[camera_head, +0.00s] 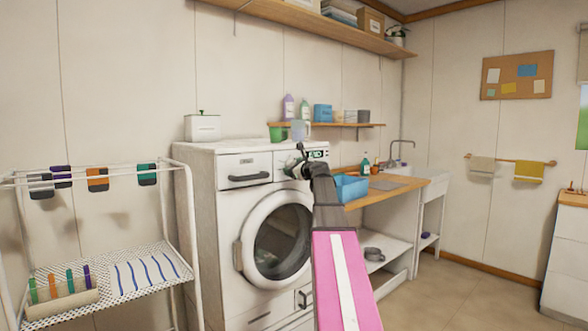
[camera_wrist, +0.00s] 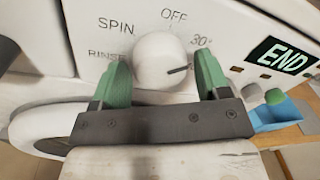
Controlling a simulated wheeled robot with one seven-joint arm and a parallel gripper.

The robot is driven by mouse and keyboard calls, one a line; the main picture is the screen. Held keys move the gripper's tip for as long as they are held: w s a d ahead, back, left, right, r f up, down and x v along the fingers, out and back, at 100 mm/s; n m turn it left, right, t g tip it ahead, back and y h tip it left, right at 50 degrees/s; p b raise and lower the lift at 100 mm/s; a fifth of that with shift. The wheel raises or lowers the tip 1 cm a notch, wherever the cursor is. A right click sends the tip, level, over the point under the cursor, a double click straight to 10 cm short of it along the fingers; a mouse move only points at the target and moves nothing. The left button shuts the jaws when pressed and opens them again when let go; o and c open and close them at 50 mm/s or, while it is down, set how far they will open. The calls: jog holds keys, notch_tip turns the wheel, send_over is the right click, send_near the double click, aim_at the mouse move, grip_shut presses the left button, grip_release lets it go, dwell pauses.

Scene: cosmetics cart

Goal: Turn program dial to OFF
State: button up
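The white round program dial (camera_wrist: 158,52) sits on the washing machine's panel in the wrist view. Its dark pointer line points right, below the printed 30° mark. The OFF label (camera_wrist: 174,15) is above the dial, with SPIN and RINSE to its left. My gripper (camera_wrist: 162,65) has its two green fingers on either side of the dial. The fingers stand apart, with narrow gaps beside the dial; I cannot tell whether either touches it. In the head view, my gripper (camera_head: 303,160) is at the panel of the washing machine (camera_head: 228,215) and hides the dial.
A lit display (camera_wrist: 286,58) reading END is right of the dial. A blue bin (camera_head: 350,187) stands on the wooden counter (camera_head: 410,188) to the machine's right. A drying rack (camera_head: 187,215) stands at the left. Open floor lies at the right.

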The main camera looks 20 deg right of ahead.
jog(key=c, duration=0.6)
jog(key=shift+n, duration=0.3)
jog(key=n, duration=0.9)
jog(key=shift+d+y, duration=0.1)
jog(key=shift+y, duration=0.3)
jog(key=shift+n+t, duration=0.3)
jog(key=shift+n, duration=0.1)
jog(key=o, duration=0.9)
